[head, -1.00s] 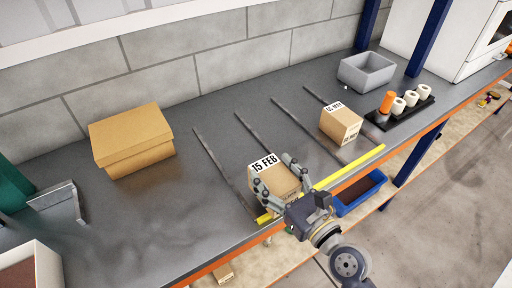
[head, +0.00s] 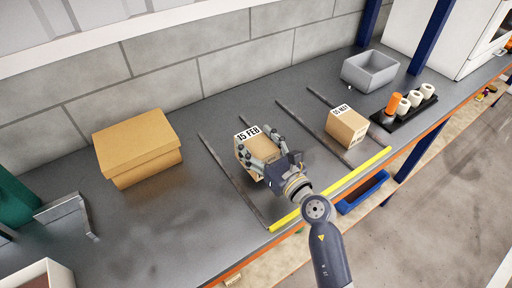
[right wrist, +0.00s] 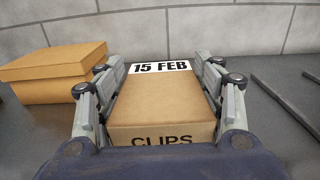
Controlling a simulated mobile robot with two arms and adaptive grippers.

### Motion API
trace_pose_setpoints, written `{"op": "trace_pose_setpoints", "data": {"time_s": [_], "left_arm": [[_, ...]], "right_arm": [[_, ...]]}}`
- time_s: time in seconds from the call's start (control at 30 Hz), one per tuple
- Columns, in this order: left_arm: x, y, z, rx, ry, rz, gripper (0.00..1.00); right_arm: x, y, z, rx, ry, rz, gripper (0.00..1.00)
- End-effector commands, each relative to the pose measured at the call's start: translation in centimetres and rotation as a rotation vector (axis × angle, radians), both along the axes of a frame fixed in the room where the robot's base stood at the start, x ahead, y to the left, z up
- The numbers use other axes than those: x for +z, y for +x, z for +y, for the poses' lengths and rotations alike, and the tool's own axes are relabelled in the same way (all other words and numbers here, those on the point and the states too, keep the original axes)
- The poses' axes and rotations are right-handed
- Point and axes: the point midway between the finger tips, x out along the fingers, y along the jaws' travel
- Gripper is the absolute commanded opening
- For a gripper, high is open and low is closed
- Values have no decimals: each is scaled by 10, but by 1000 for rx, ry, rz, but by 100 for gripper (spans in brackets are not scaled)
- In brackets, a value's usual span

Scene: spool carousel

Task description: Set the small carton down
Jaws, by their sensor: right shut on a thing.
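The small carton (head: 251,152) is brown with a white label reading 15 FEB. My right gripper (head: 262,155) is shut on it, with its fingers along the two sides. In the right wrist view the carton (right wrist: 163,100) sits between the fingers, and its near face reads CLIPS. The carton is over the lane between two dark rails on the grey bench; I cannot tell whether its underside touches the bench. My left gripper is not in view.
Another labelled carton (head: 346,125) stands in the lane to the right. A yellow strip (head: 335,188) runs along the front edge. A large brown box (head: 137,147) is at left. A grey bin (head: 370,70) and a black tray with rolls (head: 404,119) are at right.

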Motion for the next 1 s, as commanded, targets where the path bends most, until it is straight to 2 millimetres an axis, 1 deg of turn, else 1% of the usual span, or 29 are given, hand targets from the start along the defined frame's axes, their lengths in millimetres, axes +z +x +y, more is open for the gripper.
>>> {"op": "trace_pose_setpoints", "data": {"time_s": [0.03,0.07,0.17,0.3,0.4,0.57,0.7,0.83,0.87,0.9,0.93,1.0], "left_arm": [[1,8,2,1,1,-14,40],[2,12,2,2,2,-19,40],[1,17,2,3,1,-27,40],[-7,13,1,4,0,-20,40],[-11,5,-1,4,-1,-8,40],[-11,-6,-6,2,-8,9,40],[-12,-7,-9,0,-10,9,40],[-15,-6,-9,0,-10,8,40],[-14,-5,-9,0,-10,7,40],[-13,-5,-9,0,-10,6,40],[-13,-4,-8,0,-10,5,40],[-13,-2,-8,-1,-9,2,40]], "right_arm": [[2,6,1,-1,3,-3,23],[1,8,1,-1,2,-3,23],[-2,12,2,-2,2,-2,23],[-24,12,2,-1,0,1,23],[-33,12,2,-1,1,-2,23],[-35,12,2,-1,1,-3,23],[-35,11,2,-1,1,-3,23],[-39,11,2,-1,0,-2,23],[-40,11,2,-1,-1,1,69],[-39,11,2,-1,-1,1,78],[-39,11,2,-1,-1,1,82],[-39,11,2,-1,-1,1,82]]}}
